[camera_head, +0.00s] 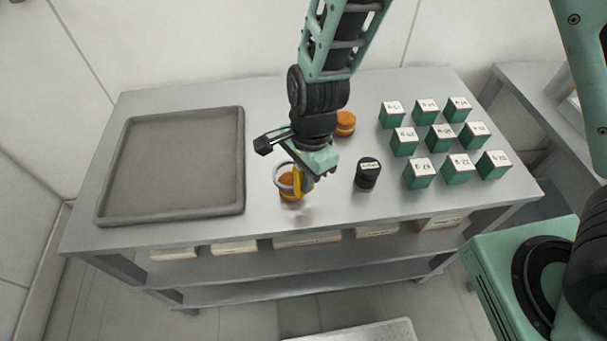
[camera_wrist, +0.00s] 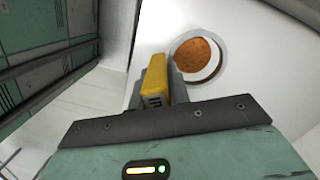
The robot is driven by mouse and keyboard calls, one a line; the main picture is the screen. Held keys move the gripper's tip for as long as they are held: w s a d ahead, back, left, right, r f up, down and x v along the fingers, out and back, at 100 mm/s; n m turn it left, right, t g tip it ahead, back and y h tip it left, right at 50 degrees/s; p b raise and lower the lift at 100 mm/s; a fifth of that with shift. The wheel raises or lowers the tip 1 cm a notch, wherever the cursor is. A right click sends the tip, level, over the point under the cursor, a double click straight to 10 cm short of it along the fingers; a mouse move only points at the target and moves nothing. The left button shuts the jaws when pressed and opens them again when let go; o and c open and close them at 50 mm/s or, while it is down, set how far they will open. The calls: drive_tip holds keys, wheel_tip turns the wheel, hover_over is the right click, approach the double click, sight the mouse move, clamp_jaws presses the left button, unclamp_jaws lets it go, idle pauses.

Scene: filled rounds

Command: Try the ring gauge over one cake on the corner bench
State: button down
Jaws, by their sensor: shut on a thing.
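My gripper (camera_head: 302,174) points down over the front middle of the bench (camera_head: 225,232). It is shut on the yellow handle of the ring gauge; the handle also shows in the wrist view (camera_wrist: 155,78). The pale ring gauge (camera_head: 277,176) is at a brown-orange cake (camera_head: 291,196) on the bench. In the wrist view the cake's top (camera_wrist: 198,58) shows through the ring's opening, with a pale crescent at one side. I cannot tell whether the ring is around the cake or just above it. A second orange cake (camera_head: 346,122) stands behind my gripper.
An empty grey tray (camera_head: 239,165) lies on the left. A dark labelled jar (camera_head: 367,176) stands close right of my gripper. Several green boxes with white labelled tops (camera_head: 419,174) stand in rows at the right. Labelled bins (camera_head: 306,239) sit on the shelf below.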

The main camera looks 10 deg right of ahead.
drive_tip(key=shift+f+b, duration=1.5)
drive_tip(key=shift+f, duration=0.9)
idle(0.9)
drive_tip(key=c, duration=0.8)
unclamp_jaws()
drive_tip(key=shift+o, duration=0.2)
drive_tip(key=shift+r, duration=0.15)
drive_tip(key=shift+r+p, duration=3.4)
drive_tip(key=shift+p, duration=0.1)
